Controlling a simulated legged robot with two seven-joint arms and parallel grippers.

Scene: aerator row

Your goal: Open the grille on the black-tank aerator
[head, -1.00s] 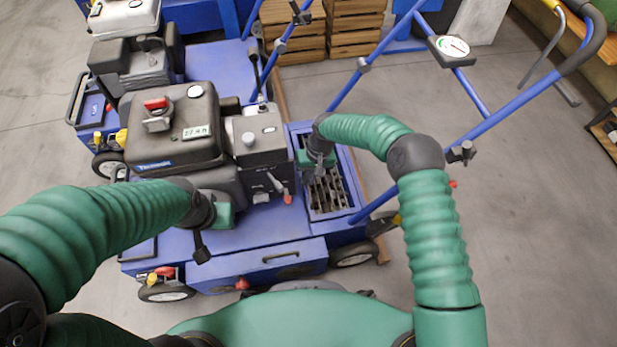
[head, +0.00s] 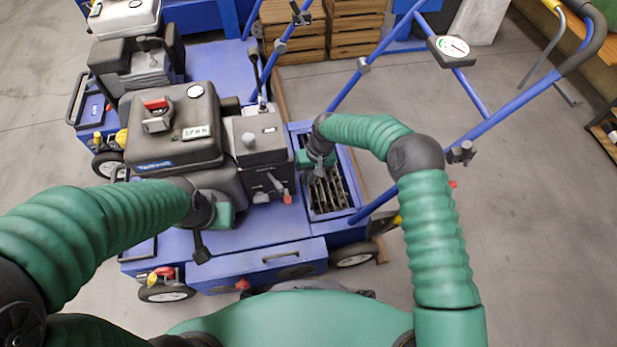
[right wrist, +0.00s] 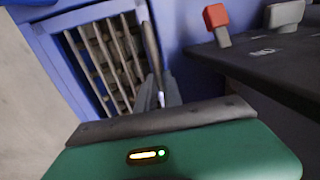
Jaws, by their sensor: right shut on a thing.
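The black-tank aerator (head: 175,125) is the nearer blue machine, with a black tank and engine on top. Its grille (head: 328,194) is a set of metal slats in a blue frame right of the engine. The slats also show in the right wrist view (right wrist: 105,62). My right gripper (head: 318,176) is over the grille's upper left part and is shut on the grille's edge; in the right wrist view its fingers (right wrist: 160,95) meet there. The exact grip is partly hidden. My left gripper (head: 205,228) is low in front of the engine; its fingers are not clear.
Blue handlebars (head: 480,130) with a gauge (head: 452,48) rise right of the grille. A second aerator with a white tank (head: 125,17) stands behind at left. Wooden crates (head: 355,28) are at the back. The floor at right (head: 540,230) is clear.

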